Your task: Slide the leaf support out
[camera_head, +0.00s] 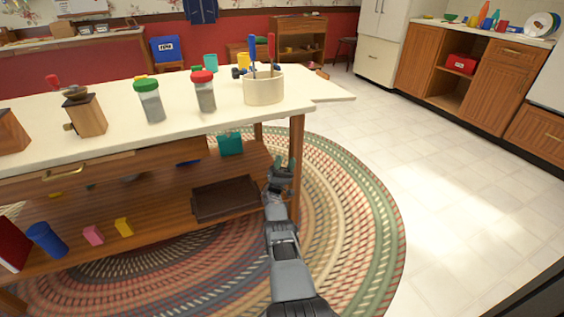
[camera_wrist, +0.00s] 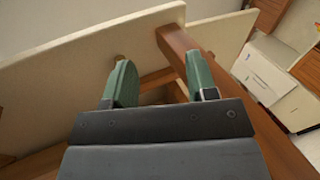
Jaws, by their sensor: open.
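The wooden table (camera_head: 40,108) has a cream top, and a cream leaf panel (camera_head: 333,90) shows at its right end in the head view. My gripper (camera_head: 281,168) is below the top, near the right-hand table leg (camera_head: 297,150). In the wrist view, my gripper's green fingers (camera_wrist: 160,82) are apart, with no held thing visible between them. A small wooden knob (camera_wrist: 120,58) shows at the left fingertip, partly hidden; I cannot tell whether it belongs to the leaf support or touches the finger. The wooden leg (camera_wrist: 190,48) passes behind the right finger.
A brown tray (camera_head: 224,199) and a teal box (camera_head: 230,144) sit on the lower shelf. A utensil crock (camera_head: 263,90) and shakers stand on top. A braided rug (camera_head: 360,215) lies below. Open tiled floor (camera_head: 450,190) is to the right.

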